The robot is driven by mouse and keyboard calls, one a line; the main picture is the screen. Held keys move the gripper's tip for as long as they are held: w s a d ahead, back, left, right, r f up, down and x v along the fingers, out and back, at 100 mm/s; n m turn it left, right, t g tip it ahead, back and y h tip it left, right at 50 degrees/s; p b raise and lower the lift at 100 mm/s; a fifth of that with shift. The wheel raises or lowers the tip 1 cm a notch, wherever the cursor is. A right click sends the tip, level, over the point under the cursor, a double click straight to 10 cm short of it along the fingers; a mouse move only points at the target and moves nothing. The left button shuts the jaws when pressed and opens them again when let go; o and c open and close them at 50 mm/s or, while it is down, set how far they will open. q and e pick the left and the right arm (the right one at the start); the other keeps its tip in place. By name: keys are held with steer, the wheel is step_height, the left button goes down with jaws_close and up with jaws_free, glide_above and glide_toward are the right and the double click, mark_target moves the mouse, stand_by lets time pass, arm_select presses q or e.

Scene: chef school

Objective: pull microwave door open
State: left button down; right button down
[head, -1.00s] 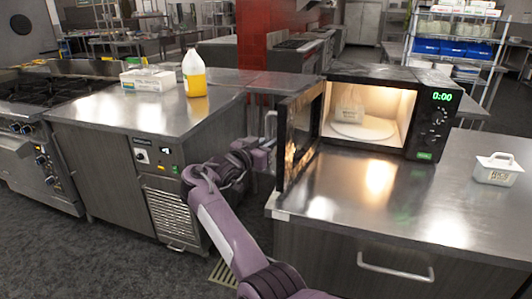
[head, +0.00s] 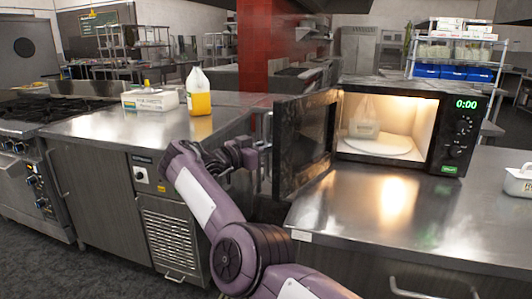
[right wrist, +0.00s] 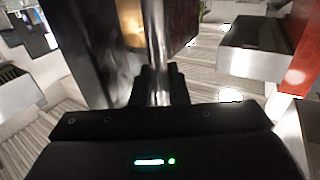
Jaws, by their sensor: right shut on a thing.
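The black microwave (head: 408,84) stands on the steel counter at right, its lit cavity showing. Its door (head: 305,140) stands wide open, swung out to the left from its left-hand hinge. Inside, a pale container (head: 364,129) sits on a round white plate (head: 378,146). My right gripper (head: 250,155) is at the door's outer side, on the handle (head: 267,142). In the right wrist view, the vertical metal handle (right wrist: 157,45) runs between the fingers of my right gripper (right wrist: 161,88), which are shut on it. My left gripper is out of view.
The counter (head: 400,225) in front of the microwave is bare, with a white container (head: 519,181) at its right edge. A left counter (head: 120,134) holds a yellow-filled jug (head: 199,101) and a box (head: 150,100). A narrow gap separates the counters.

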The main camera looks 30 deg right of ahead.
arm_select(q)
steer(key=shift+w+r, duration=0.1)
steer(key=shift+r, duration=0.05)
arm_select(e)
steer(key=shift+d+r, duration=0.15)
steer(key=c, duration=1.8)
jaws_free()
steer(key=shift+o, duration=0.2)
